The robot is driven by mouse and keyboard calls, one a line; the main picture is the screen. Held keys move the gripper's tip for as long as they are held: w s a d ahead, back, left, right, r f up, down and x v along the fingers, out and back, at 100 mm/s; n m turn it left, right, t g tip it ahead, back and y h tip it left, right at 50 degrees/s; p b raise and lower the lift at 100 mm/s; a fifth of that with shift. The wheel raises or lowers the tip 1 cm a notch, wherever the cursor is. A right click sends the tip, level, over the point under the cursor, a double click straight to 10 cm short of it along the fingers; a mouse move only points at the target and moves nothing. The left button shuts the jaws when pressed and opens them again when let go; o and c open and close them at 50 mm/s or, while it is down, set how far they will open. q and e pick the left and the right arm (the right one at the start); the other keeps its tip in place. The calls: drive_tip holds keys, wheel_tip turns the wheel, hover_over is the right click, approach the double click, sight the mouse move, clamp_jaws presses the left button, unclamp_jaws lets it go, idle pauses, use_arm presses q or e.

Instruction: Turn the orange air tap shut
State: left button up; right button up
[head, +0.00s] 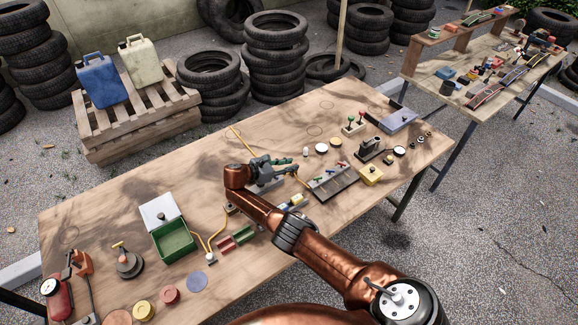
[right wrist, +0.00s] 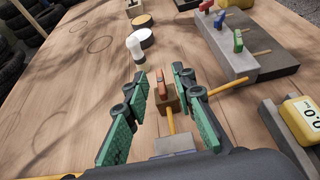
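The orange air tap (right wrist: 161,82) shows in the right wrist view as an upright orange handle on a small brown block (right wrist: 167,101). Yellow hose (right wrist: 229,86) runs from the block to the right, and another piece runs toward the camera. My right gripper (right wrist: 163,84) is open, with one green-padded finger on each side of the tap. I cannot tell whether either finger touches it. In the head view my right gripper (head: 283,168) is low over the middle of the table and the tap is not clearly visible. My left gripper is not in view.
A grey manifold with coloured levers (right wrist: 237,40) stands right of the tap, and a yellow gauge (right wrist: 301,119) reading 0.0 is nearer. A small white bottle (right wrist: 136,50) stands beyond the left finger. A green box (head: 174,242) sits left on the wooden table (head: 100,215).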

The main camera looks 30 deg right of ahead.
drive_tip(key=v, duration=1.2)
